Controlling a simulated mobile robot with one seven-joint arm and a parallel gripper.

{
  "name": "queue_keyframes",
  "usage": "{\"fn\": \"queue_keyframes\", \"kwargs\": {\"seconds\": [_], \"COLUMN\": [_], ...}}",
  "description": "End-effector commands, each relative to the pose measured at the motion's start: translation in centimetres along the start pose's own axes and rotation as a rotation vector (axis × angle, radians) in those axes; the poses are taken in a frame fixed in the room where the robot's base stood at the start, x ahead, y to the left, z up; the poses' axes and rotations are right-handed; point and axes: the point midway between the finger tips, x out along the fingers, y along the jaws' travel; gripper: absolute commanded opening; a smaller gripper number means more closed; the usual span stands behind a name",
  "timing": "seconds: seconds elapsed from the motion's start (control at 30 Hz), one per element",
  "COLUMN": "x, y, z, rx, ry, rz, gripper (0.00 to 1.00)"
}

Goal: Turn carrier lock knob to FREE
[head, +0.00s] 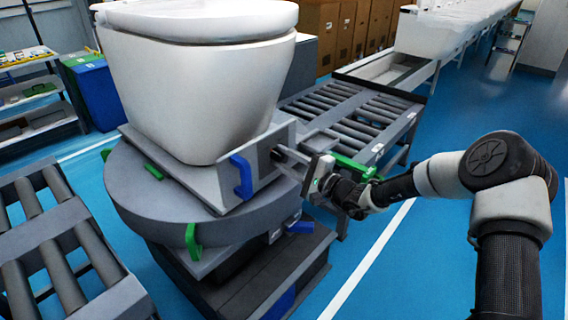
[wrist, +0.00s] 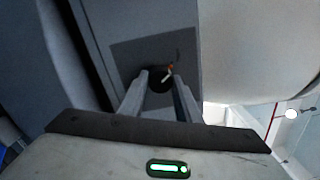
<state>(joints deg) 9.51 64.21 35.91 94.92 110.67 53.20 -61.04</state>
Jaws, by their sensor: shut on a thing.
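The carrier lock knob (wrist: 158,76) is a dark round knob on a grey plate, with a small red and white pointer mark on or beside it. My gripper (wrist: 160,88) is shut on it, one finger on each side. In the head view my gripper (head: 281,156) reaches the side face of the carrier (head: 262,165) from the right; the knob is mostly hidden there by the fingers. The marks around the knob are too small to read. The carrier bears a white toilet (head: 195,90) and sits on a round grey turntable (head: 160,205).
A blue handle (head: 241,177) is on the carrier close to the left of my gripper. Green clamps (head: 193,241) sit on the turntable. Roller conveyors stand at the left (head: 50,235) and behind (head: 350,110). Blue floor is open at the right.

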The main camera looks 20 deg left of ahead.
Motion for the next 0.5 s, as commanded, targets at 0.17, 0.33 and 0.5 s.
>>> {"fn": "queue_keyframes", "kwargs": {"seconds": [0.17, 0.33, 0.5], "x": [-0.07, -0.08, -0.08], "y": [0.14, 0.07, 0.02], "z": [-0.18, -0.18, -0.17], "rx": [-0.063, -0.091, -0.099], "ry": [0.0, -0.001, -0.001], "rz": [0.001, 0.002, 0.002], "gripper": [0.08, 0.08, 0.08]}}
